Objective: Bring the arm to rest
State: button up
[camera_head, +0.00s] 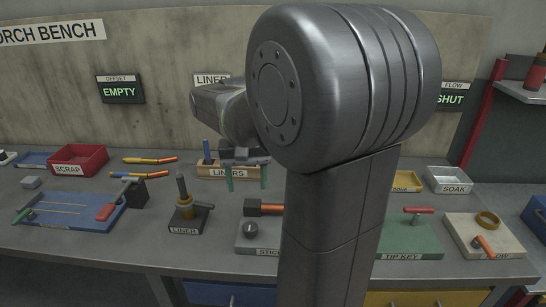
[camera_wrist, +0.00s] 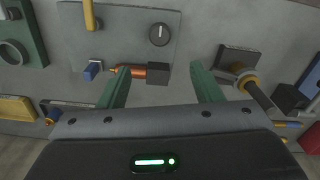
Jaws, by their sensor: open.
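My gripper (camera_head: 246,182) hangs above the bench (camera_head: 150,240), in front of the liners box (camera_head: 238,171). Its two green fingers are apart with nothing held between them. The wrist view also shows my gripper (camera_wrist: 163,80), open. Beyond its fingertips, a black block with an orange tube (camera_wrist: 135,72) lies on a grey plate (camera_wrist: 125,35). The same block and tube (camera_head: 268,209) show below the gripper in the head view. My large grey arm links stand in front of the bench and hide its middle right part.
A blue tray (camera_head: 70,220), a red scrap bin (camera_head: 78,160) and a liner stand (camera_head: 186,215) are left of the gripper. A tip key plate (camera_head: 410,240), a soak tray (camera_head: 450,180) and a red post (camera_head: 484,110) are right. The wall panel (camera_head: 160,55) is behind.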

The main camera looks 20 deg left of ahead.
aim_at(250, 225)
notch_tip(250, 225, down, 14)
dwell(0.6)
jog(key=shift+r, duration=0.1)
notch_tip(250, 225, up, 14)
notch_tip(250, 225, down, 14)
jog(key=shift+f, duration=0.1)
jog(key=n+p, duration=0.1)
jog(key=n, duration=1.1)
jog(key=shift+p, duration=0.35)
notch_tip(250, 225, up, 11)
jog(key=shift+b, duration=0.3)
